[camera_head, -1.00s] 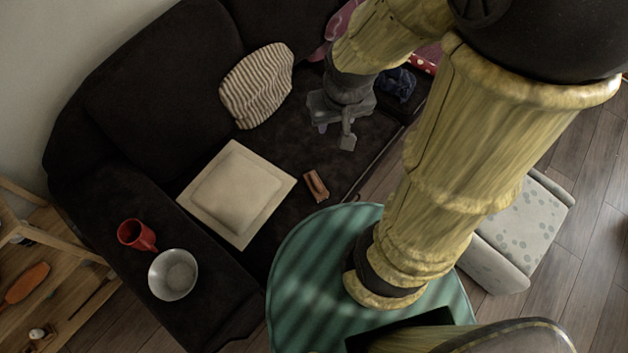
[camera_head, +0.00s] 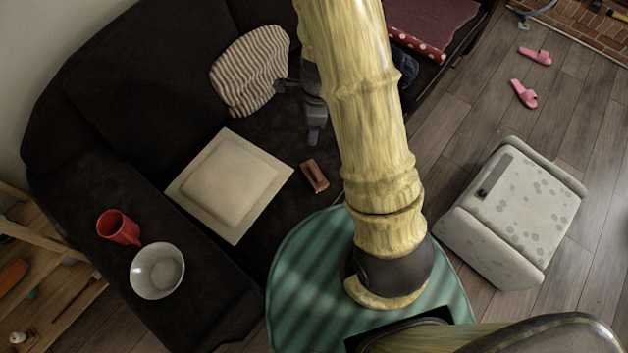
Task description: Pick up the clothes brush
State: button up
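A small reddish-brown block-shaped object (camera_head: 314,176), which looks like the clothes brush, lies on the seat of the dark sofa (camera_head: 265,140), near its front edge. My gripper (camera_head: 314,134) is grey and hangs over the sofa seat, just above the brush in the picture and apart from it. Its fingers point toward the brush side. My yellow arm hides part of the gripper, and the finger gap cannot be made out.
A cream square cushion (camera_head: 228,187) lies left of the brush, a striped pillow (camera_head: 250,70) behind it.

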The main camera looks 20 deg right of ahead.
aim_at(314, 170)
jog(key=w+f+m+b, duration=0.2)
jog(key=f+m, duration=0.4)
jog(key=f, duration=0.3)
jog(key=w+d+f+m+b, duration=0.1)
jog(key=w+f+m+b, duration=0.1)
jog(key=f+m, duration=0.4)
notch_tip(314, 170, down, 4)
jog(key=shift+d+r+m+h+b, duration=0.2)
jog(key=shift+m+h+b, duration=0.2)
jog(key=shift+b, duration=0.05)
notch_tip(314, 170, down, 12)
jog(key=b, duration=0.3)
jog(key=shift+f, duration=0.15)
jog(key=f, duration=0.1)
jog(key=f+b, duration=0.1)
jog(key=f, duration=0.2)
jog(key=shift+s+f+b, duration=0.1)
jog(key=shift+s+b, duration=0.25)
jog(key=shift+b, duration=0.05)
jog(key=shift+f, duration=0.5)
